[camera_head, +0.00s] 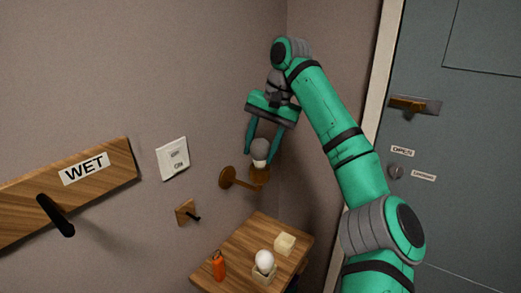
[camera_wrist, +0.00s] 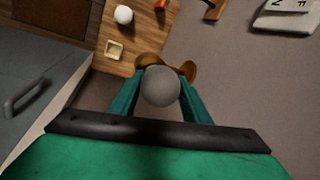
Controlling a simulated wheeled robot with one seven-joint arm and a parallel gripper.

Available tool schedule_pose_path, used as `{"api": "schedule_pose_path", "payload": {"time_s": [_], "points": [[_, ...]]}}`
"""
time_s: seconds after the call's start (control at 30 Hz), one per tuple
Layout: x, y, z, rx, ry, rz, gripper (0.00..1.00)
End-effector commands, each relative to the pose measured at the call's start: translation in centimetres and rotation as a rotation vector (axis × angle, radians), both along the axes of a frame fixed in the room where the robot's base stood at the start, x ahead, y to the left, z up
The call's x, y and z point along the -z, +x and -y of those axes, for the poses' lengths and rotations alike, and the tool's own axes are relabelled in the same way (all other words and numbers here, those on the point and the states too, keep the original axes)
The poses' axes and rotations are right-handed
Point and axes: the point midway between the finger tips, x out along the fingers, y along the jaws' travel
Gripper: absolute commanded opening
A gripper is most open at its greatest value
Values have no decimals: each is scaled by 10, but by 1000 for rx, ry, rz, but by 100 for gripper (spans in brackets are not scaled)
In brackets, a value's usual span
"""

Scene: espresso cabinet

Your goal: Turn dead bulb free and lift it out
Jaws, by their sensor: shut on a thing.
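The dead bulb (camera_head: 259,150) is a dull grey globe at the bronze wall lamp (camera_head: 228,178). In the wrist view the grey bulb (camera_wrist: 160,87) sits between the fingers, with the lamp's socket (camera_wrist: 149,60) behind it. My gripper (camera_head: 262,154) reaches down from above, its two green fingers shut on the bulb's sides. My gripper also shows in the wrist view (camera_wrist: 160,93). The bulb's base is at the socket; I cannot tell how far in its thread sits. A white bulb (camera_head: 265,261) stands in a pale square holder (camera_head: 263,275) on the wooden cabinet top.
An empty pale holder (camera_head: 285,243) and an orange lighter-like item (camera_head: 218,266) are on the wooden top (camera_head: 240,250). A wall switch (camera_head: 173,158), a small hook (camera_head: 187,212) and a "WET" peg board (camera_head: 110,175) are left. A grey door (camera_head: 460,130) is right.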

Motion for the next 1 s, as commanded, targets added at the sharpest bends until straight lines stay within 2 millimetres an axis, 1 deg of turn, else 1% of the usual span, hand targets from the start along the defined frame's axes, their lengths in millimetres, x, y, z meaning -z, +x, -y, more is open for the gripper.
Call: {"api": "schedule_pose_path", "payload": {"time_s": [1.0], "points": [[-36, 0, 0, 1, -2, 1, 20]]}}
